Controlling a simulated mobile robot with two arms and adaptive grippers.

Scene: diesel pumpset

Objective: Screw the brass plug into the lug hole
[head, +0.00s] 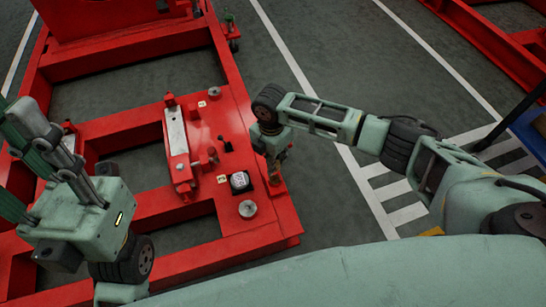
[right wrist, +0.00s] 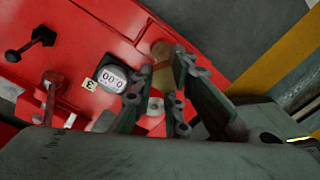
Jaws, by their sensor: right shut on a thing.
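My right gripper (head: 276,165) points down at the right edge of the red frame (head: 252,140). In the right wrist view its fingers (right wrist: 160,98) are shut on a tan, brass-coloured piece, the brass plug (right wrist: 162,66), which shows between them. The plug lies over or against the frame's edge; I cannot tell if it touches a hole. The lug hole itself is hidden by the gripper and cannot be made out. My left gripper (head: 32,135) is at the left, raised, its fingers pointing up-left; its opening is unclear.
A round-faced counter (head: 239,181) sits on the frame close to the right gripper and shows in the wrist view. Nearby are a metal knob (head: 248,209), a black lever (head: 226,145) and a pale bar (head: 177,130).

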